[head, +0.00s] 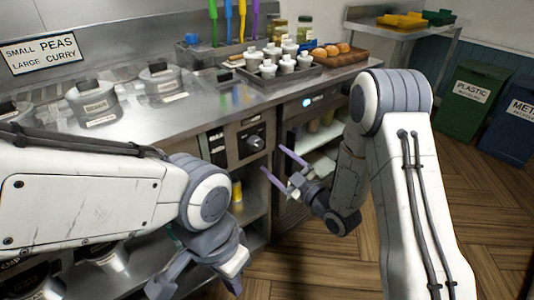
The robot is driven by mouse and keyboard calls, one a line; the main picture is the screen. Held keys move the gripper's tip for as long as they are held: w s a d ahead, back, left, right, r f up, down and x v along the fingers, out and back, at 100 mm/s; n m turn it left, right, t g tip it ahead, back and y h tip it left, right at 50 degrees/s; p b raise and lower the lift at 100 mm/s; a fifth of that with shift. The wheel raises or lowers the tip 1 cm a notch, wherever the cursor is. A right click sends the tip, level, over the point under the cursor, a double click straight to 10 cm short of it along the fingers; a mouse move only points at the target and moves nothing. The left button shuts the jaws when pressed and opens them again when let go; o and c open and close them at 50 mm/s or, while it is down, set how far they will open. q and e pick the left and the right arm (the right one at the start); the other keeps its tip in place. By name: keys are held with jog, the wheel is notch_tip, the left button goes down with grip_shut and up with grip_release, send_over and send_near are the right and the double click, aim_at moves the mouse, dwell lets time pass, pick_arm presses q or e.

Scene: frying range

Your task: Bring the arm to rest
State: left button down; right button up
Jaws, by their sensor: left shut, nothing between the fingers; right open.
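My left gripper (236,284) is low at the bottom middle of the head view, in front of the counter. It is shut and empty, pointing down, with its tips close to the lower picture edge. My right gripper (275,166) is in the middle, in front of the counter's lower shelves. Its two thin purple fingers are spread open and empty, pointing left. Both arms (90,195) (410,180) are white with grey joints and are clear of the counter top.
A steel counter (205,105) holds lidded pots (95,103), a tray of small white pots (285,62) and a wooden tray of buns (338,54). A sign (40,53) reads "small peas, large curry". Green (470,100) and blue (510,130) bins stand right. Wooden floor (470,185) is free.

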jog(key=shift+v, duration=1.2)
